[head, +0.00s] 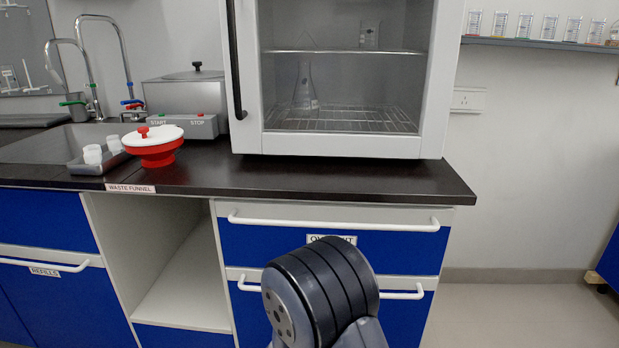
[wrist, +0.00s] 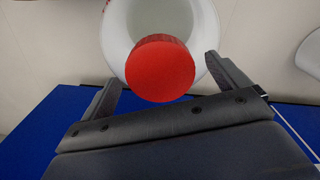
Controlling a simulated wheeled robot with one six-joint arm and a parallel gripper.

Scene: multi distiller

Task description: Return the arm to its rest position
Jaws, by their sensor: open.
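My gripper (wrist: 162,68) shows only in the wrist view, with its two dark fingers spread apart. A round red disc (wrist: 160,68) lies between the fingers in that picture, with visible gaps on both sides. Behind it is a round white rim or bowl (wrist: 208,30). I cannot tell how far these are from the fingers or exactly what they are. In the head view only a dark rounded link of my arm shows, low in the middle in front of the blue drawers; the gripper is out of that view.
The dark counter (head: 370,183) carries a white glass-fronted cabinet (head: 340,146) with a flask (head: 305,88) inside. A red-and-white waste funnel (head: 153,145), a tray (head: 92,168) with white pieces and a steel bath (head: 185,95) stand left. Blue drawers (head: 390,250) are below. The right floor (head: 530,315) is clear.

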